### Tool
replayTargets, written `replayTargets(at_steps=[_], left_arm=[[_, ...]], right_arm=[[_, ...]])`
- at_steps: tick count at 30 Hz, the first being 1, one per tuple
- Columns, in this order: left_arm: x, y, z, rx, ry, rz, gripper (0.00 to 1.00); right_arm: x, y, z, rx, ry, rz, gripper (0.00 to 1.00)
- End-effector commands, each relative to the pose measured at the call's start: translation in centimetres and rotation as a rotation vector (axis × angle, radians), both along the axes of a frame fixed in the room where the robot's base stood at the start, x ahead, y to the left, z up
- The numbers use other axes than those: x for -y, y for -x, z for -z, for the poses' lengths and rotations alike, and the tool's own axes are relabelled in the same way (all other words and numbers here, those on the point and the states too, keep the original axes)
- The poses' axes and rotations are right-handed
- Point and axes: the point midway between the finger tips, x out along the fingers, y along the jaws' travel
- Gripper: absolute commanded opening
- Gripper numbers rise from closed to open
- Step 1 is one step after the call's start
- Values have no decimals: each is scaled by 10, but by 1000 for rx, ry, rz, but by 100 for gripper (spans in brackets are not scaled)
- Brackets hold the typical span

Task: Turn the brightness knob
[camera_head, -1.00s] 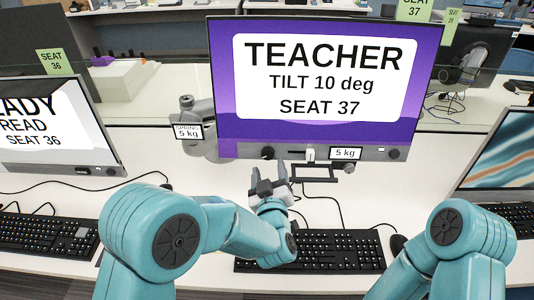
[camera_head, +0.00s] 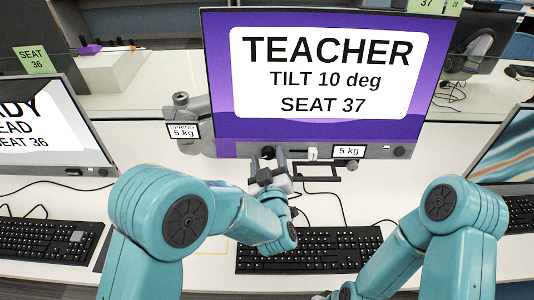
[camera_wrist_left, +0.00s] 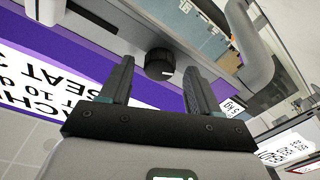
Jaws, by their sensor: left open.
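The monitor (camera_head: 222,100) reading TEACHER, TILT 10 deg, SEAT 37 stands in the middle on a grey arm mount. A round black knob (camera_head: 267,151) sits on the left part of its lower grey bezel. In the left wrist view the same black knob (camera_wrist_left: 159,63) lies beyond and between the two fingertips. My left gripper (camera_head: 267,160) is open just in front of this knob, its fingers on either side. I cannot tell whether they touch it. Another dark knob (camera_head: 399,152) is at the bezel's right. No label naming either shows. My right gripper is out of view.
A small bracket (camera_head: 318,177) hangs under the bezel, right of my left gripper. A keyboard (camera_head: 320,248) lies below on the white desk. Neighbouring monitors (camera_head: 80,172) and (camera_head: 508,150) stand left and right.

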Motion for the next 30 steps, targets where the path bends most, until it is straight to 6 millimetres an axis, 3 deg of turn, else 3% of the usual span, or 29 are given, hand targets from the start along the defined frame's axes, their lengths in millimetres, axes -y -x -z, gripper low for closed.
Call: replayTargets(at_steps=[13, 14, 18, 19, 23, 30], left_arm=[[2, 4, 0, -1, -1, 0, 62], [1, 4, 0, -1, -1, 0, 59], [1, 4, 0, -1, -1, 0, 13], [1, 3, 0, -1, 0, 0, 6], [1, 3, 1, 0, -7, 2, 6], [0, 1, 7, 4, -235, 42, 6]], right_arm=[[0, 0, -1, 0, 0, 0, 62], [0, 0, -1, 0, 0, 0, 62], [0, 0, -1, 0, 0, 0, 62], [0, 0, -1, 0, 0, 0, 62], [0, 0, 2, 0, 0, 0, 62], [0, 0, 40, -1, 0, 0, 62]])
